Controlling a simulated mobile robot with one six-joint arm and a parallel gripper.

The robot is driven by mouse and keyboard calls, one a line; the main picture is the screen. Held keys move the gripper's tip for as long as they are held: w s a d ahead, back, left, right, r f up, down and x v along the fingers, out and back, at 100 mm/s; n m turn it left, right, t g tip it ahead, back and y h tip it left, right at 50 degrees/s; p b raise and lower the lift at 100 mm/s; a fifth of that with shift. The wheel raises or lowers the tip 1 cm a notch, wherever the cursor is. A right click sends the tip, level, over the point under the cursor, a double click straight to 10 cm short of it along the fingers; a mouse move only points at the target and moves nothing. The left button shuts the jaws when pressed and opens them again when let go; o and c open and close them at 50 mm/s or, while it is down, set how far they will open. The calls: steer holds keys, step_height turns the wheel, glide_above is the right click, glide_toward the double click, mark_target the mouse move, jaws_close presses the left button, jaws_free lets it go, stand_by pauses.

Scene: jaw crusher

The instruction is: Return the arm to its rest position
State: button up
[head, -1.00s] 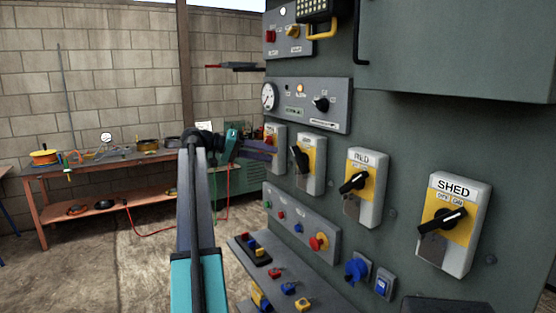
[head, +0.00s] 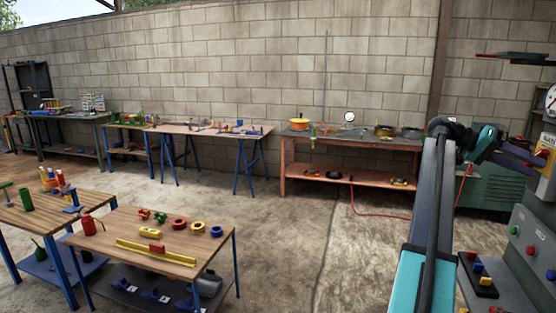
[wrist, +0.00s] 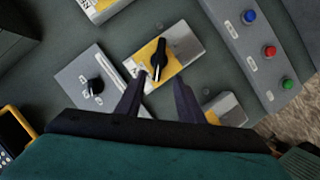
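My gripper (wrist: 158,79) is open in the wrist view, its two dark fingers apart with nothing held between them. Past the fingertips is a black rotary switch (wrist: 158,60) on a yellow and grey plate, fixed to the grey panel; I cannot tell how far off it is. In the head view my arm reaches up from the bottom right, and my gripper is at the right edge beside the control cabinet (head: 507,282).
The cabinet's button strip (wrist: 250,50) and a second knob plate (wrist: 92,85) flank the gripper. An orange workbench (head: 345,178) with tools stands by the block wall. A wooden table (head: 195,248) with tapes and a yellow level is at front left. Open concrete floor lies between.

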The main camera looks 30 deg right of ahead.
steer(key=w+a+f+n+t+h, duration=0.1)
steer(key=w+a+f+n, duration=0.25)
steer(key=w+f, duration=0.75)
steer(key=w+a+f+n+t+h, duration=0.15)
steer(key=w+a+f, duration=0.25)
steer(key=w+f, duration=0.7)
steer(key=w+a+f+n+t, duration=0.15)
steer(key=w+a+f, duration=0.25)
steer(key=a+f, duration=0.4)
steer(key=w+a+f+n+t, duration=0.1)
steer(key=w+a+f+n, duration=0.2)
steer(key=w+a+f, duration=0.5)
steer(key=w+a+f+n+t, duration=0.1)
steer(key=a+f+n, duration=0.3)
steer(key=f, duration=0.7)
steer(key=s+a+f+n+t+y, duration=0.15)
steer(key=s+a+f, duration=0.25)
steer(key=a+f, duration=0.85)
steer(key=s+a+f+n, duration=0.3)
steer(key=a+f, duration=0.9)
steer(key=a, duration=0.1)
steer(key=s+a+f+n+y, duration=0.1)
steer(key=s+a+f+y, duration=0.3)
steer(key=s+a, duration=0.6)
steer(key=s+a+f+n+y, duration=0.2)
steer(key=s+a+f+y, duration=0.1)
steer(key=s+a+f, duration=0.5)
steer(key=shift+s+a+y, duration=0.4)
steer(key=shift+s+a, duration=1.2)
steer(key=shift+a, duration=2.05)
